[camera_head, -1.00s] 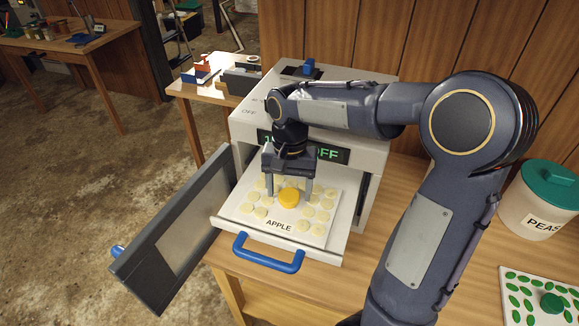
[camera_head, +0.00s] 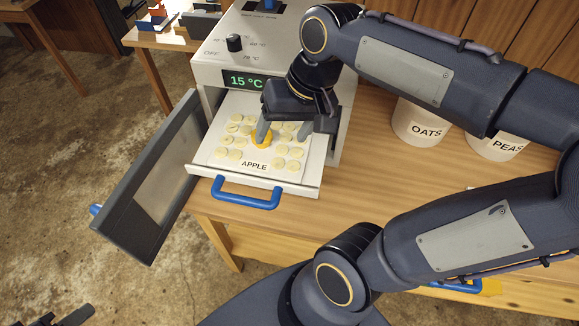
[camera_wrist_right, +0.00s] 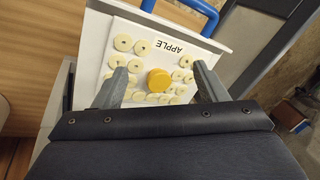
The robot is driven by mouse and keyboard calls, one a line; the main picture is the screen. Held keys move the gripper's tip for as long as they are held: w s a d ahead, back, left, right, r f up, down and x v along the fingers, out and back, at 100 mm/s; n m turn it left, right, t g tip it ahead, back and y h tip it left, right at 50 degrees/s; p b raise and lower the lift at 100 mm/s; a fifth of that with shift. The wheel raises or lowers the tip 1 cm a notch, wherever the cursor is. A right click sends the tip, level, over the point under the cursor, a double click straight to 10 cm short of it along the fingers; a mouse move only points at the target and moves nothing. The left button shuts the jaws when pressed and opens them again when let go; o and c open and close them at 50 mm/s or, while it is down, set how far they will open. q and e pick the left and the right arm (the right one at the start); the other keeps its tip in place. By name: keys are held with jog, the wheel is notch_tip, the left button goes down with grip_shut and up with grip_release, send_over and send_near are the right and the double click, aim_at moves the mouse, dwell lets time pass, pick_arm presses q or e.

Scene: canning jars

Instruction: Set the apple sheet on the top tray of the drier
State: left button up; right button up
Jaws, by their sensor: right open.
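The apple sheet (camera_head: 225,158), a white square with pale apple rings, an APPLE label and a yellow knob (camera_head: 262,138), lies flat on the pulled-out top tray (camera_head: 302,189) of the drier (camera_head: 215,60). It also shows in the right wrist view (camera_wrist_right: 132,57). My right gripper (camera_head: 283,133) is over the sheet, open and empty. In the right wrist view, the knob (camera_wrist_right: 158,80) shows between its spread fingers, apart from both. The gripper hides the back right of the sheet. A dark shape at the lower left edge may be my left gripper (camera_head: 75,316); its jaws are unclear.
The drier's grey door (camera_head: 150,180) hangs open to the left of the tray. The tray has a blue handle (camera_head: 246,193); the display reads 15 °C. OATS (camera_head: 418,124) and PEAS (camera_head: 497,145) jars stand to the right. The wooden table right of the drier has bare space.

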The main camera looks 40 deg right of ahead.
jog(key=s+a+f+n+t+y, duration=0.1)
jog(key=s+a+f+n+t, duration=0.1)
jog(key=s+f, duration=0.3)
jog(key=shift+s+a+f+t, duration=0.35)
jog(key=shift+s+a+t, duration=0.15)
jog(key=shift+s+a, duration=0.35)
jog(key=shift+s+d, duration=0.15)
dwell(0.3)
